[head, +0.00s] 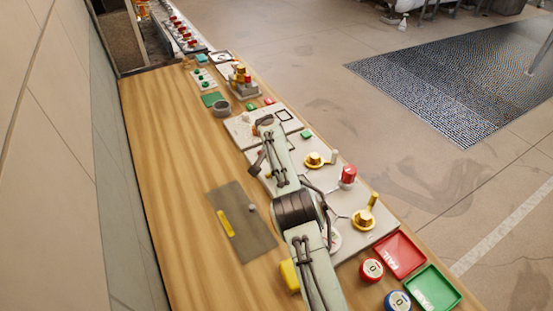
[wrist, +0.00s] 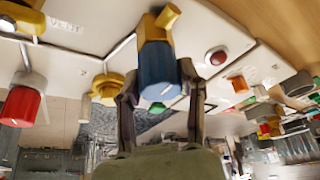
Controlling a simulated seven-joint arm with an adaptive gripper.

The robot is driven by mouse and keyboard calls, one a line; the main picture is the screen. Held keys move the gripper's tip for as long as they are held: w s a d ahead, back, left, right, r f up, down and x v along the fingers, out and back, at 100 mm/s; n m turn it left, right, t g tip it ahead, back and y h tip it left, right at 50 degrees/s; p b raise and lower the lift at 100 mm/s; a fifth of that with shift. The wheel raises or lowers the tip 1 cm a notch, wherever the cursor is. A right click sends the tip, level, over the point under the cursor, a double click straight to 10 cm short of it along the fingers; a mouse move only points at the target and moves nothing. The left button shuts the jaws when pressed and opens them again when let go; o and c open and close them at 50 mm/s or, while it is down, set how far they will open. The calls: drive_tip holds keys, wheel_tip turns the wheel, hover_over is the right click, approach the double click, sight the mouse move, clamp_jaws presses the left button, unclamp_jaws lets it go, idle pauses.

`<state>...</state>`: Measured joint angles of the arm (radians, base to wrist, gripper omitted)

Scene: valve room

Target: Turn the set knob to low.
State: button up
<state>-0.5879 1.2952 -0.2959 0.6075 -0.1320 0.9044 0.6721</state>
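In the wrist view a blue knob (wrist: 160,78) with a yellow block behind it stands out from the pale panel (wrist: 110,22). A thin white line marks its near end. My gripper (wrist: 161,72) has one dark finger on each side of it. The fingertips lie against its sides with no clear gap. I see no readable set or low label. In the head view my arm lies across the panel (head: 290,142) and I cannot make out the blue knob.
Close by are a red knob (head: 347,175), gold valves (head: 315,160) (head: 364,217) and a round red button (wrist: 217,57). A red tray (head: 400,255) and green tray (head: 433,290) lie at the bench's near right. The left of the wooden bench (head: 165,150) is clear.

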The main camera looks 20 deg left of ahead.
drive_tip(key=c, duration=0.3)
drive_tip(key=shift+c, duration=0.2)
drive_tip(key=shift+n, duration=0.3)
drive_tip(key=n+y, duration=0.2)
drive_tip(key=n, duration=0.3)
drive_tip(key=shift+n, duration=0.3)
drive_tip(key=n+g+y, duration=0.1)
drive_tip(key=n, duration=0.2)
drive_tip(key=n+g, duration=0.1)
drive_tip(key=n, duration=0.2)
drive_tip(key=shift+y, duration=0.4)
drive_tip(key=o, duration=1.2)
drive_tip(key=shift+c, duration=0.2)
